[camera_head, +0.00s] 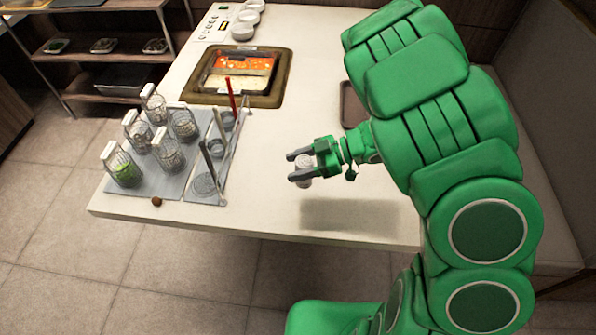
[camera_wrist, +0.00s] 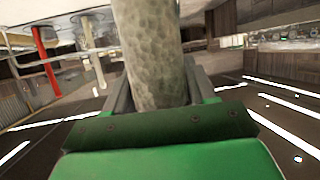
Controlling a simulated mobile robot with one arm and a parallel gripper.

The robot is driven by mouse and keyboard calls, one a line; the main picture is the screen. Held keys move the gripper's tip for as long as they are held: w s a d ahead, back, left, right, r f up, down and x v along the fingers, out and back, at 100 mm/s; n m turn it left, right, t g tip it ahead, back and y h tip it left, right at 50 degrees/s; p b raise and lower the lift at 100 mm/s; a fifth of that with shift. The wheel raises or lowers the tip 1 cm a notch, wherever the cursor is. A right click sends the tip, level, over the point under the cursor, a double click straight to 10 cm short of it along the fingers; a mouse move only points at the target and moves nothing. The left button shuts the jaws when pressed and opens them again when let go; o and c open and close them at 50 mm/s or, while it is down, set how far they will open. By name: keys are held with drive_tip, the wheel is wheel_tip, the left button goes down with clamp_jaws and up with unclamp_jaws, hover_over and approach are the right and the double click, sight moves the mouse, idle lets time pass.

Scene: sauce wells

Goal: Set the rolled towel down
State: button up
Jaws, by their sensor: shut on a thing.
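The rolled towel (camera_head: 304,172) is a pale, whitish roll between the fingers of my gripper (camera_head: 300,168). The gripper is shut on it and holds it above the white table, with a shadow on the table below and to the right. In the wrist view the towel (camera_wrist: 150,55) stands as a textured, pale cylinder between my fingers, and its upper end runs out of the picture.
A grey mat (camera_head: 172,187) with several glass jars lies at the left, beside a rack with a red stick (camera_head: 231,93) and a dark stick. A hot pot (camera_head: 240,73) is set in the table behind. A brown tray (camera_head: 352,104) is partly hidden by my arm. The table's front middle is clear.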

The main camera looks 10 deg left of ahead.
drive_tip(key=shift+r, duration=0.95)
